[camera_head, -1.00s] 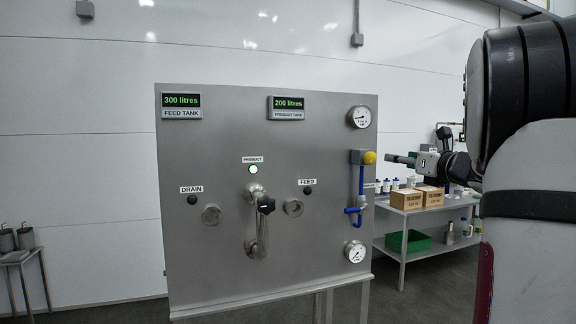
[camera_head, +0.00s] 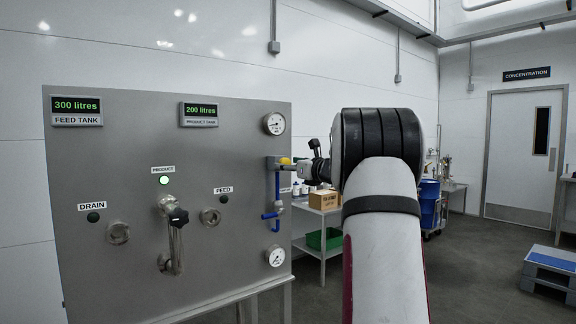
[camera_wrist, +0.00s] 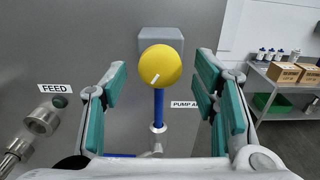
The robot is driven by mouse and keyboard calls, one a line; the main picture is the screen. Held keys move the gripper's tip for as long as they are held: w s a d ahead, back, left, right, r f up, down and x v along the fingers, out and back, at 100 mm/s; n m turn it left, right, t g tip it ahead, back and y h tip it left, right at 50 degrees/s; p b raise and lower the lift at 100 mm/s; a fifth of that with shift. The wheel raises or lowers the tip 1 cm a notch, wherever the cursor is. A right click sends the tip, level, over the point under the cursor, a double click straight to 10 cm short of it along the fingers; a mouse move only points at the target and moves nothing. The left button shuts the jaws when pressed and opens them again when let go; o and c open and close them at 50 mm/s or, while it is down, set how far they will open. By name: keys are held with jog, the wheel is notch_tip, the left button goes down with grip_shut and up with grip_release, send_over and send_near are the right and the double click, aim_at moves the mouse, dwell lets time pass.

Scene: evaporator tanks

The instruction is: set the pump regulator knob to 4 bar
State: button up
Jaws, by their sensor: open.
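The yellow regulator knob (camera_wrist: 160,66) with a white pointer mark sits on a grey block (camera_wrist: 160,38) on the steel panel. Its pointer slants to the lower left or upper right in the wrist view. A blue pipe (camera_wrist: 158,105) runs down from it. My gripper (camera_wrist: 159,75) is open, with its green-padded fingers left and right of the knob, apart from it.
A table with cardboard boxes (camera_head: 324,200) stands to the right behind my arm. A blue-topped platform (camera_head: 552,262) lies far right.

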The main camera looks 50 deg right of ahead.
jog(key=shift+w+d, duration=0.15)
jog(key=shift+w, duration=0.4)
jog(key=c, duration=1.2)
jog(key=shift+o, duration=0.2)
